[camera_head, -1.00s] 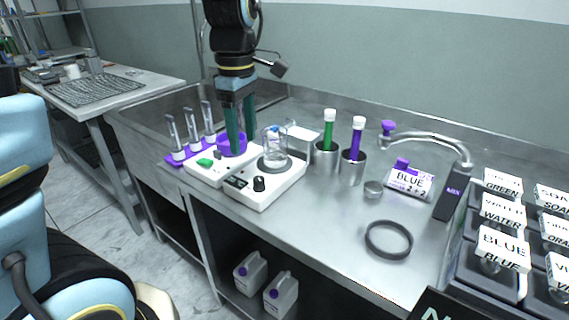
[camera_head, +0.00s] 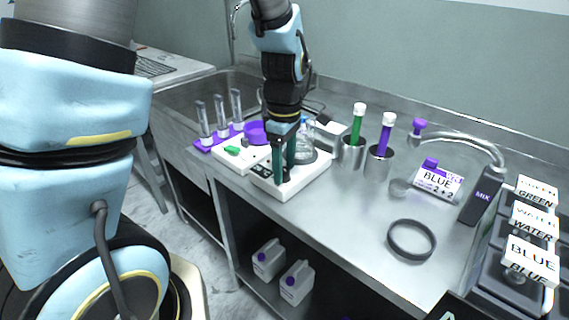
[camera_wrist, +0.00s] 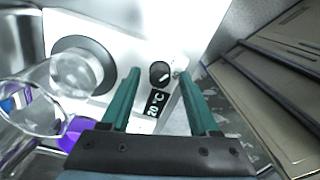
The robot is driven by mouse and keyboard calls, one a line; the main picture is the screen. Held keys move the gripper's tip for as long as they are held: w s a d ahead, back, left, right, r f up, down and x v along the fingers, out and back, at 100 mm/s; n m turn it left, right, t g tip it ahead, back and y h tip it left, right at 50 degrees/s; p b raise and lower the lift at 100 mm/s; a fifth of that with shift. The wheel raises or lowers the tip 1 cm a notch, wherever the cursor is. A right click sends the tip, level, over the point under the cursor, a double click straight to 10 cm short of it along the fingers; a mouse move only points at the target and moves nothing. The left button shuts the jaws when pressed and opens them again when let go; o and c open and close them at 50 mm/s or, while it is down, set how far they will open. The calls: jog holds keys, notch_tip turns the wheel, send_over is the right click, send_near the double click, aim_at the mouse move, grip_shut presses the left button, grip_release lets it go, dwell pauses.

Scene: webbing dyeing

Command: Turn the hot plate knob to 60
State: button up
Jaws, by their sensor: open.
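The white hot plate (camera_head: 312,179) stands near the counter's front edge, with a glass beaker on its round heating plate. In the wrist view its black knob (camera_wrist: 160,73) carries a pale mark. A small black display (camera_wrist: 155,104) beside the knob appears to read 20 °C. My gripper (camera_head: 284,177) points down over the front of the hot plate. In the wrist view, its green fingers are apart, one on each side of the knob; I cannot tell whether they touch it. In the head view the fingers largely hide the knob.
The glass beaker (camera_wrist: 62,80) is close to my left finger in the wrist view. A white device with a green switch (camera_head: 232,150) and several tubes stand to the left. Metal cups (camera_head: 352,154) with capped tubes stand right; a dark ring (camera_head: 411,240) lies on the counter.

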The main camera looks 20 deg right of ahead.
jog(key=shift+c, duration=0.2)
grip_shut()
dwell(0.3)
